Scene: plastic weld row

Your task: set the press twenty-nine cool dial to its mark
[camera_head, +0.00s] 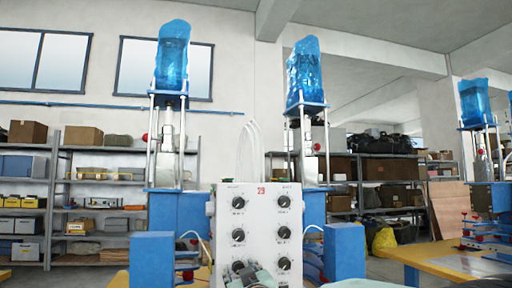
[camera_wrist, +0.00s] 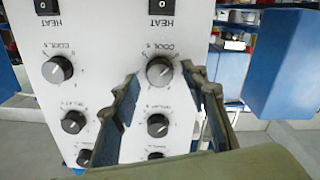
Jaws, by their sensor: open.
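The white control panel (camera_head: 262,218) with a red "29" near its top stands at the centre of the head view, with two columns of black dials. In the wrist view the panel (camera_wrist: 105,40) shows two dials labelled COOL: a left cool dial (camera_wrist: 57,69) and a right cool dial (camera_wrist: 159,71). Each has a white pointer line; its exact setting against a mark is too small to read. My gripper (camera_wrist: 160,76) is open, its fingertips on either side of the right cool dial; contact cannot be told. It also shows low before the panel in the head view (camera_head: 250,272).
Lower dials (camera_wrist: 73,121) (camera_wrist: 158,125) lie close under the cool dials. A blue box (camera_head: 152,260) flanks the panel at left and another blue box (camera_head: 344,252) at right. Blue-topped presses stand behind. A yellow table (camera_head: 440,258) is at right.

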